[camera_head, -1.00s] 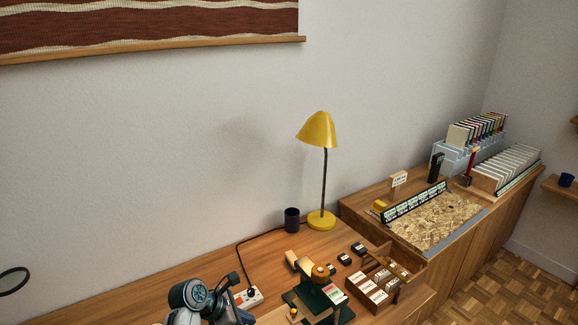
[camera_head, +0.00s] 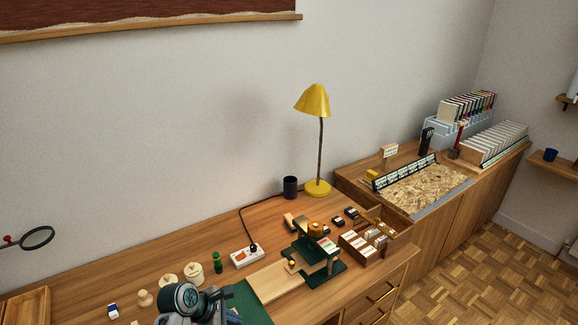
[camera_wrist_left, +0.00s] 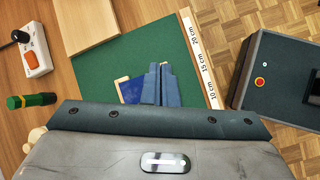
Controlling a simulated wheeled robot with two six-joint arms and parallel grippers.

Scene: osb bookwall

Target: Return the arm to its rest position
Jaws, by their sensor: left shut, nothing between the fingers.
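My left arm's dark wrist (camera_head: 185,300) shows at the bottom of the head view, over the near part of the desk. My left gripper (camera_wrist_left: 160,72) shows in the left wrist view, with its two blue fingers together and nothing between them. It is above a green mat (camera_wrist_left: 150,45). A small blue piece with a pale edge (camera_wrist_left: 130,90) shows beside the fingers, partly hidden. My right gripper is in neither view.
A power strip (camera_head: 247,257), green stamp stand (camera_head: 318,262), wooden box of blocks (camera_head: 366,249) and yellow lamp (camera_head: 317,188) stand on the desk.

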